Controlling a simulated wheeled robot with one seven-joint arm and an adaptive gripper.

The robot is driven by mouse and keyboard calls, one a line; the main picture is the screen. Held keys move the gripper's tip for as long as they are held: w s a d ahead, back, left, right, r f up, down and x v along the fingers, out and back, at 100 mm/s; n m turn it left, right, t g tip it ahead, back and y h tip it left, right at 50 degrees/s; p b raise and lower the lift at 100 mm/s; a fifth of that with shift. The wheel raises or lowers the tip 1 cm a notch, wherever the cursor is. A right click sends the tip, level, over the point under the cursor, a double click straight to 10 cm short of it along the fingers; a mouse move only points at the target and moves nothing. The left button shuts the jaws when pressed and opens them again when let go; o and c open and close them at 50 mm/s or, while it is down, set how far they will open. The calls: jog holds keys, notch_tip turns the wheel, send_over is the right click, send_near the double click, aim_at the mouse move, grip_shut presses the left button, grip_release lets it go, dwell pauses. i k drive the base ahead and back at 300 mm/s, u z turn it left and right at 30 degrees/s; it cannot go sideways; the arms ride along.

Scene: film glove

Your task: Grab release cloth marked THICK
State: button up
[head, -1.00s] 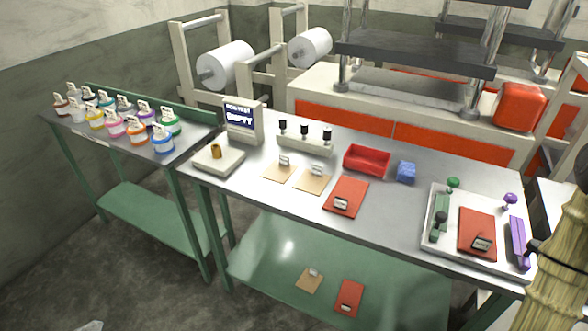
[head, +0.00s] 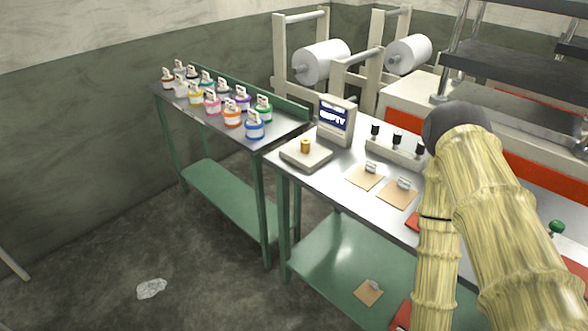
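Two tan cloth-like sheets with small pale tags, a left one (head: 361,181) and a right one (head: 394,196), lie flat on the steel table. A red sheet (head: 413,223) beside them is mostly hidden behind my arm. On the green lower shelf lie another tagged tan sheet (head: 366,296) and part of a red sheet (head: 401,316). The tag writing is too small to read, so I cannot tell which is marked THICK. My arm, in a pale yellow wrapped cover, crosses the right side. My gripper is not visible.
Several ink jars (head: 233,117) fill the left table. White rolls (head: 322,62) stand behind. The floor at left is open except for a pale scrap (head: 151,288).

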aim_at(366, 178)
jog(key=u, duration=1.7)
jog(key=i, duration=1.3)
jog(key=z, duration=2.35)
